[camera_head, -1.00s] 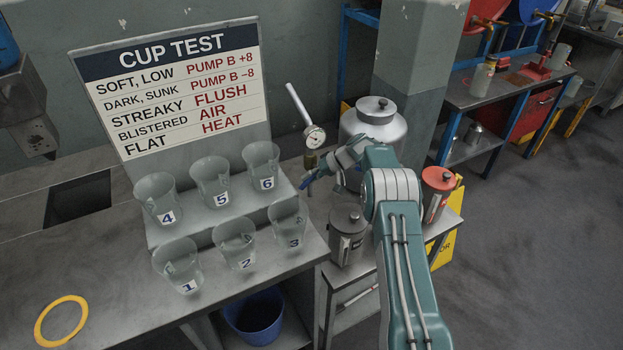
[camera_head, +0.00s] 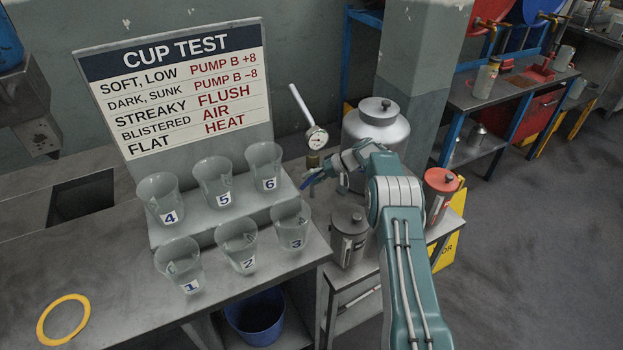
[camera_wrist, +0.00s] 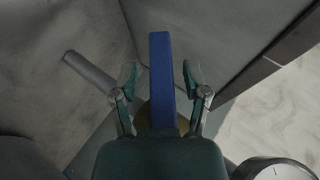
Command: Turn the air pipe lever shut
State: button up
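The air pipe lever is a blue handle (camera_wrist: 162,75), upright in the middle of the wrist view. It runs between the two fingers of my gripper (camera_wrist: 160,82), with a visible gap on each side. The fingers are open and do not appear to touch it. In the head view the lever (camera_head: 308,180) sticks out to the lower left of my gripper (camera_head: 322,172), just below a brass fitting (camera_head: 313,158). The fitting is mostly hidden behind the lever and my gripper in the wrist view.
A round gauge (camera_head: 316,138) and a pale pipe (camera_head: 300,104) stand just above the fitting. A metal tank (camera_head: 376,133) is behind my gripper. Lidded pots (camera_head: 348,240) and numbered cups (camera_head: 291,226) stand close by.

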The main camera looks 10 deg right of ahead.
jog(key=v, duration=1.2)
jog(key=shift+f, duration=0.1)
